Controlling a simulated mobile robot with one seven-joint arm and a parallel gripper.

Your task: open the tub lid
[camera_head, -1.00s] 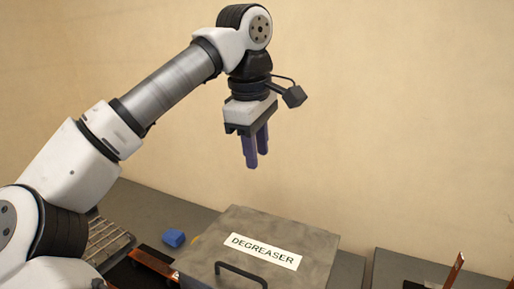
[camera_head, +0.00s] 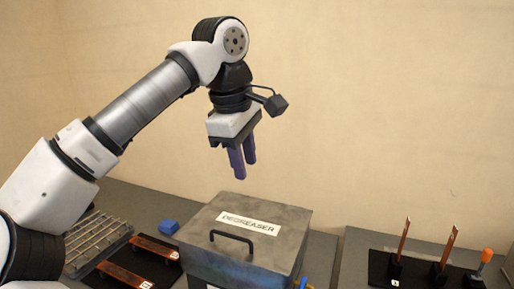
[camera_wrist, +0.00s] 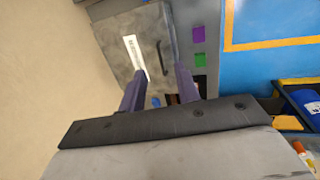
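The grey degreaser tub (camera_head: 240,262) stands on the bench in the head view. Its flat lid (camera_head: 284,216) is shut, with a white DEGREASER label (camera_head: 249,223) and a black bar handle (camera_head: 232,240) near its front edge. My gripper (camera_head: 244,171) hangs above the back of the lid, clear of it, fingers pointing down. In the wrist view its two purple fingers (camera_wrist: 158,78) are apart with nothing between them. The lid (camera_wrist: 118,28), label (camera_wrist: 135,55) and handle (camera_wrist: 159,58) show beyond the fingertips.
Left of the tub are a wire rack (camera_head: 98,245), copper bars (camera_head: 155,247) on a dark mat and a blue block (camera_head: 169,227). To the right, upright copper strips (camera_head: 447,246) and an orange-handled tool (camera_head: 486,256) stand on a dark base. The wall is behind.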

